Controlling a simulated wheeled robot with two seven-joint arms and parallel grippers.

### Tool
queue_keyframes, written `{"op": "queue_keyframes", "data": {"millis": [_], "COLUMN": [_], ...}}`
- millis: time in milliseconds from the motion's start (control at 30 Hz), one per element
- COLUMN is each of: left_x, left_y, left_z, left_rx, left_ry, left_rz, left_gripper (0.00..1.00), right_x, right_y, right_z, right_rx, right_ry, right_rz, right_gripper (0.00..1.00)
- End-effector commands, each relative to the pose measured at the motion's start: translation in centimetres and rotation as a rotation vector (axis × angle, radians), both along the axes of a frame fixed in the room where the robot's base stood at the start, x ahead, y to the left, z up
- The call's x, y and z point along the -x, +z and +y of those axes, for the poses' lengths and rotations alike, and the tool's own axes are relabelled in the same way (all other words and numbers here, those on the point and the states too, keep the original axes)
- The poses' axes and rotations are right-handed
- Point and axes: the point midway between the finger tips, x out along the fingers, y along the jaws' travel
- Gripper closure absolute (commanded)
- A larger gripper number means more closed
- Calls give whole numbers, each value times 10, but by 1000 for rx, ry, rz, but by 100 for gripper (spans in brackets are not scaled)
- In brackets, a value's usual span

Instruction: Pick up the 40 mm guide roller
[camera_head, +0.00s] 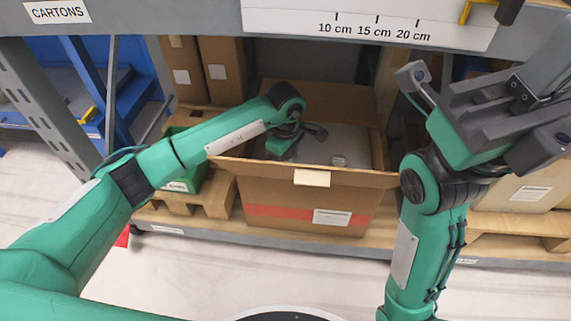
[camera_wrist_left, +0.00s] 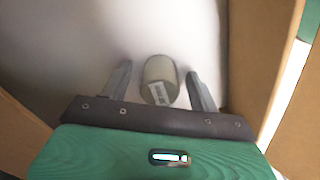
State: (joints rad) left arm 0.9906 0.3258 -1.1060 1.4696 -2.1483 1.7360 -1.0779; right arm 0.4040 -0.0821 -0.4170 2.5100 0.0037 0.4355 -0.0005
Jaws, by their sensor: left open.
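The guide roller (camera_wrist_left: 161,79), a short grey-beige cylinder with a white barcode label, is in the left wrist view. It lies on the pale floor of an open cardboard box. A small round grey piece in the box in the head view (camera_head: 339,160) appears to be this roller. My left gripper (camera_wrist_left: 158,75) is open, with one finger on each side of the roller in the picture and gaps showing. Whether the fingers are down at its height I cannot tell. My left gripper also shows inside the box in the head view (camera_head: 312,140). My right gripper (camera_head: 500,105) is raised at the right, its fingertips unclear.
The cardboard box (camera_head: 270,195) stands on a wooden shelf deck with its flaps open; its walls are close around my left gripper. A green bin (camera_head: 187,181) is to its left. A shelf beam with a scale strip (camera_head: 375,30) crosses above. Cartons (camera_head: 525,190) stand at right.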

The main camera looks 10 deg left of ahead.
Motion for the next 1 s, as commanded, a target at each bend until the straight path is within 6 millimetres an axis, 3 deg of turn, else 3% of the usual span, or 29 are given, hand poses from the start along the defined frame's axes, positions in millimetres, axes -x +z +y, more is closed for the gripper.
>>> {"op": "queue_keyframes", "data": {"millis": [133,167,400,733,800,1000], "left_x": [0,0,0,-1,-1,-1], "left_y": [1,1,1,9,20,62], "left_z": [0,0,0,0,0,0], "left_rx": [0,0,0,0,0,0], "left_ry": [0,0,0,0,0,0], "left_rz": [0,0,0,-2,-4,-4], "left_gripper": [39,42,89,89,89,89], "right_x": [0,0,0,1,2,-5], "right_y": [1,1,1,5,9,-3], "right_z": [0,0,0,0,-1,6], "right_rx": [0,0,0,-2,-5,40], "right_ry": [0,0,-1,-2,-2,-8], "right_rz": [0,0,0,-4,-9,40], "right_gripper": [100,100,100,100,100,100]}}
